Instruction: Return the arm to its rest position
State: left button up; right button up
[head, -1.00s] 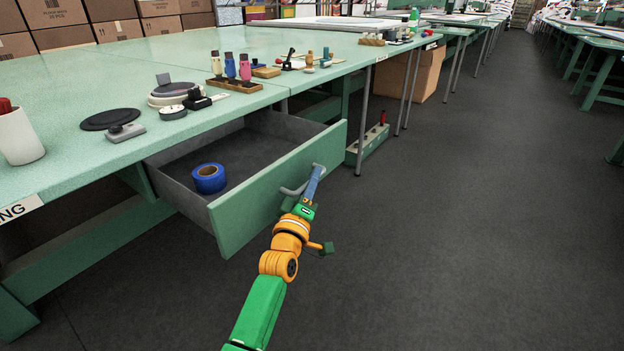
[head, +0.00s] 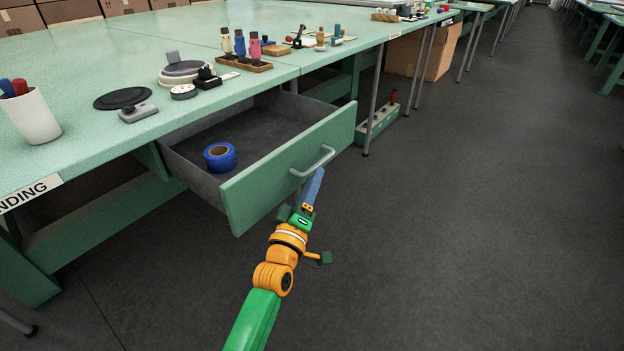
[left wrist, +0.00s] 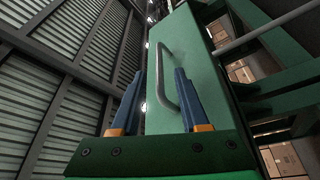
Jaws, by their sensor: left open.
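My left arm comes in from the bottom of the head view, and its left gripper (head: 316,176) is beside the grey handle (head: 312,162) of the open green drawer (head: 285,175). The blue fingers look clear of the handle. In the left wrist view the two fingers of the left gripper (left wrist: 159,75) are spread with nothing held. The handle (left wrist: 168,85) shows beyond and between them, against the drawer front (left wrist: 190,55). My right gripper is not in view.
A blue tape roll (head: 220,157) lies in the drawer. The green table (head: 110,65) above bears a white pen cup (head: 35,118), a wooden tray with bottles (head: 240,62) and small tools. The dark floor (head: 460,220) to the right is clear.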

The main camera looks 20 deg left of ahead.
pick_arm(q)
jog(key=shift+s+f, duration=0.1)
jog(key=shift+s, duration=0.2)
